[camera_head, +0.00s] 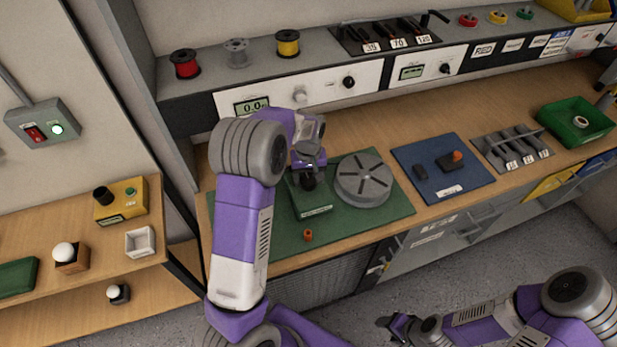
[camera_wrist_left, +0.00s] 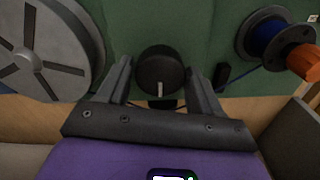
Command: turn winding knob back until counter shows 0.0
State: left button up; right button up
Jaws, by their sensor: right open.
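The winding knob (camera_wrist_left: 160,68) is round and black with a white mark, and sits on the green board in the left wrist view. My left gripper (camera_wrist_left: 160,88) is open with one finger on each side of the knob, and small gaps show between. In the head view my left gripper (camera_head: 309,165) is above the green board, and its wrist hides part of the winding station. A green display (camera_head: 252,107) on the back panel seems to read 0.0; its right end is hard to read. My right gripper (camera_head: 393,326) is open and empty at the lower right, over the floor.
A grey slotted disc (camera_head: 363,180) stands right of my left gripper. A blue spool (camera_wrist_left: 265,36) and an orange piece (camera_wrist_left: 302,62) show in the left wrist view. A blue mat (camera_head: 437,182) and a green bin (camera_head: 576,125) lie further right.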

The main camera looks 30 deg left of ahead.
aim_at(309, 179)
pick_arm(q)
jog(key=shift+o, duration=1.2)
notch_tip(309, 179, up, 8)
jog(key=shift+f+p, duration=0.2)
jog(key=shift+p, duration=0.3)
